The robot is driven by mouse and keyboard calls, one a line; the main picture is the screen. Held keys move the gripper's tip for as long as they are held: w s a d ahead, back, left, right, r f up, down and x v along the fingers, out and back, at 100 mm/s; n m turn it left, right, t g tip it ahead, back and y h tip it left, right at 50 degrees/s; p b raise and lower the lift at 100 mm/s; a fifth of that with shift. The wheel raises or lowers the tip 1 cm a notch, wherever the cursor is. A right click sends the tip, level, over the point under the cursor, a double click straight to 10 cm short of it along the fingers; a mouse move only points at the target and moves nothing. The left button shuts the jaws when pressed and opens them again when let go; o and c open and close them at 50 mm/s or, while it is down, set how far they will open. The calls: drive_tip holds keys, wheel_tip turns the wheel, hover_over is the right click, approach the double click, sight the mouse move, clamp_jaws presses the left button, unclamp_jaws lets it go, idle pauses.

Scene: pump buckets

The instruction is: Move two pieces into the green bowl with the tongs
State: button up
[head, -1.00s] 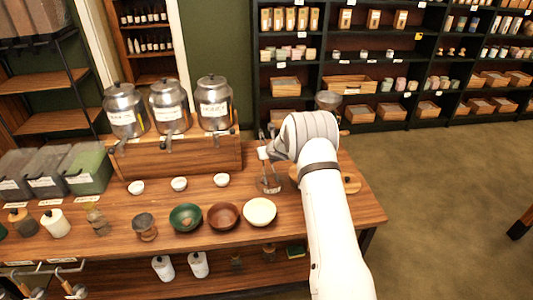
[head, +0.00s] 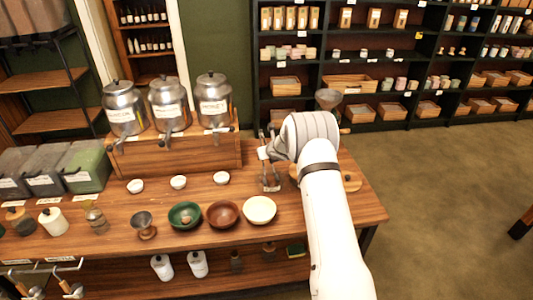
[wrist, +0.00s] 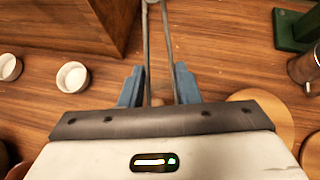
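The green bowl (head: 185,217) stands near the table's front edge in the head view, with a small dull patch inside that I cannot make out. A brown bowl (head: 222,215) is just right of it, its contents unclear. The metal tongs (wrist: 147,45) run up out of the wrist view, their two arms between my blue fingers. My gripper (wrist: 158,82) has its fingers against the outer sides of these arms. In the head view the tongs (head: 271,178) are upright at the right of the table, behind the bowls; their tips are hard to see.
A white bowl (head: 259,210) stands right of the brown one. Small white cups (head: 178,182) lie in a row before the wooden stand (head: 180,153) with metal canisters. A metal cup on a foot (head: 144,225) is left of the green bowl. Round wooden boards (wrist: 262,108) lie near my gripper.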

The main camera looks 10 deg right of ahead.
drive_tip(key=shift+f+b, duration=0.6)
drive_tip(key=shift+b, duration=0.35)
idle(0.5)
clamp_jaws()
wheel_tip(320, 180, up, 12)
drive_tip(key=p, duration=0.6)
drive_tip(key=shift+s, duration=0.1)
idle(0.3)
